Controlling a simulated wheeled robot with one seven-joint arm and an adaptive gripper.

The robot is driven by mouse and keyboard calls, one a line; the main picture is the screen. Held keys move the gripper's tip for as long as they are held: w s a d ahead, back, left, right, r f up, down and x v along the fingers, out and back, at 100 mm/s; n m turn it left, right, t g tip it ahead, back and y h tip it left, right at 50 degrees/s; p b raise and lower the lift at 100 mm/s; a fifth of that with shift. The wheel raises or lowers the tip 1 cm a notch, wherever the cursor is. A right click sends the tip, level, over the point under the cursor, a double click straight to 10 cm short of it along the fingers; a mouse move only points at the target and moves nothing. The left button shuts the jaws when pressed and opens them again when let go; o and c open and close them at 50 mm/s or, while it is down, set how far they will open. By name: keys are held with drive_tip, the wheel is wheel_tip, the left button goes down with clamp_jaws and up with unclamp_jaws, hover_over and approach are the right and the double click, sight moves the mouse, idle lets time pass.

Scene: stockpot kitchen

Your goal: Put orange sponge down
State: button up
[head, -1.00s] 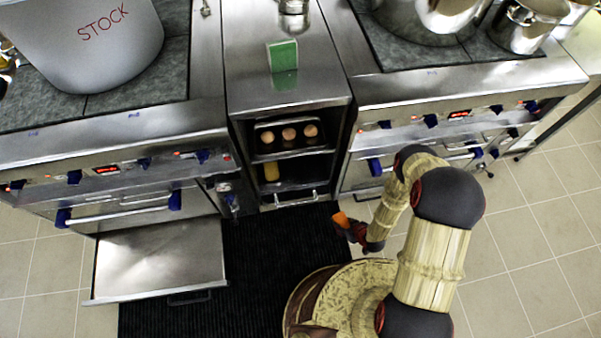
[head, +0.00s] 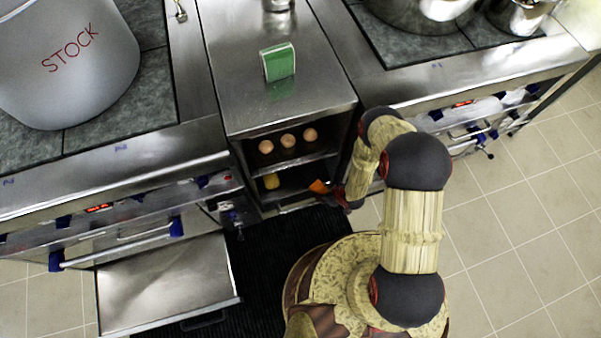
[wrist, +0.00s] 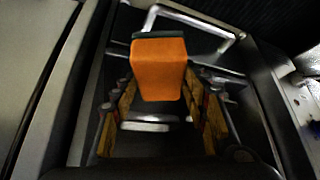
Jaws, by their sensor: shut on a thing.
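The orange sponge (head: 319,187) is held at the tip of my gripper (head: 330,191) in the head view, in front of the lower right part of the open shelf unit (head: 351,101). In the wrist view the sponge (wrist: 158,70) is upright between the two fingers of my gripper (wrist: 163,95), which is shut on it. A dark edge runs along the sponge's top there. I cannot tell from these views whether the sponge touches any surface.
The shelf unit holds several brown eggs (head: 287,140) above and a yellow item (head: 271,181) below. A large stockpot (head: 70,60) is at left. An open drawer (head: 165,285) juts out at lower left.

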drive_tip(key=w+a+b, duration=0.1)
drive_tip(key=w+a, duration=0.1)
drive_tip(key=w, duration=0.1)
drive_tip(key=w+a+b, duration=0.1)
drive_tip(key=w+a, duration=0.2)
drive_tip(key=w+a+b, duration=0.1)
drive_tip(key=w+a, duration=0.2)
drive_tip(key=w, duration=0.1)
drive_tip(key=shift+w, duration=0.1)
drive_tip(key=shift+w+a+b, duration=0.3)
drive_tip(key=shift+w+a, duration=0.05)
drive_tip(key=shift+a, duration=0.05)
wheel_tip(320, 180, down, 4)
drive_tip(key=shift+s+d+r+b, duration=0.1)
drive_tip(key=shift+b, duration=0.95)
drive_tip(key=shift+r, duration=0.15)
drive_tip(key=o, duration=1)
